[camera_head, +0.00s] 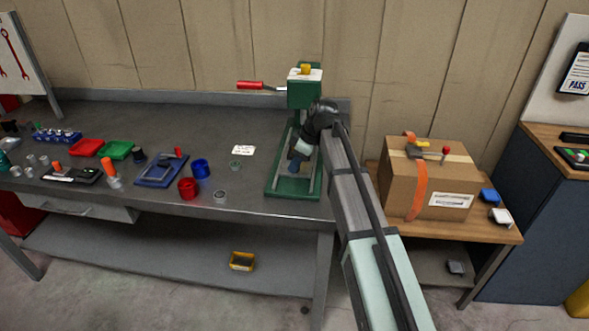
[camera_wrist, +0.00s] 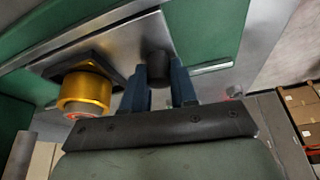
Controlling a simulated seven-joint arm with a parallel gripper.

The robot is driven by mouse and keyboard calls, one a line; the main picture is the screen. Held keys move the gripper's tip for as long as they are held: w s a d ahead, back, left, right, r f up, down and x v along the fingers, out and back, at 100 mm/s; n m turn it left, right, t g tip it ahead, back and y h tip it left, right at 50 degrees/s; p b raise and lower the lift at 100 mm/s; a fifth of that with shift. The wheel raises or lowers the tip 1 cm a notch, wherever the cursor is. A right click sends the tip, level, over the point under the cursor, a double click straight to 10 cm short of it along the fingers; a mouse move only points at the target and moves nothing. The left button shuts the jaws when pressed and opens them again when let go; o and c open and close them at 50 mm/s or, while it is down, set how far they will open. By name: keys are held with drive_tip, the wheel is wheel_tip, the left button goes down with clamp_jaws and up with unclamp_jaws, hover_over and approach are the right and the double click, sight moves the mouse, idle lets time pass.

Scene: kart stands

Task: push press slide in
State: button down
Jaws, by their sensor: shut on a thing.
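The green press (camera_head: 305,92) stands at the right end of the grey bench, with a red-gripped lever pointing left and a yellow knob on top. My gripper (camera_head: 297,163) is low at the press, over its green base (camera_head: 292,190). In the wrist view my gripper's two blue fingers (camera_wrist: 163,88) are shut on a dark round knob (camera_wrist: 158,64). The knob sits at a bright metal slide plate (camera_wrist: 112,42) within the green frame. A gold cylinder (camera_wrist: 86,92) in a black mount is on the plate, left of the fingers. My arm hides part of the press.
A white card (camera_head: 243,150) and red and blue cups (camera_head: 188,188) lie left of the press. A cardboard box (camera_head: 432,182) stands on a wooden side table to the right. The bench just left of the press base is mostly clear.

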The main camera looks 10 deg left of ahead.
drive_tip(key=w, duration=1.1)
drive_tip(key=shift+r, duration=0.1)
drive_tip(key=c, duration=0.9)
unclamp_jaws()
drive_tip(key=v, duration=1.3)
drive_tip(key=shift+d+r, duration=0.2)
drive_tip(key=shift+r, duration=0.15)
drive_tip(key=shift+f, duration=0.1)
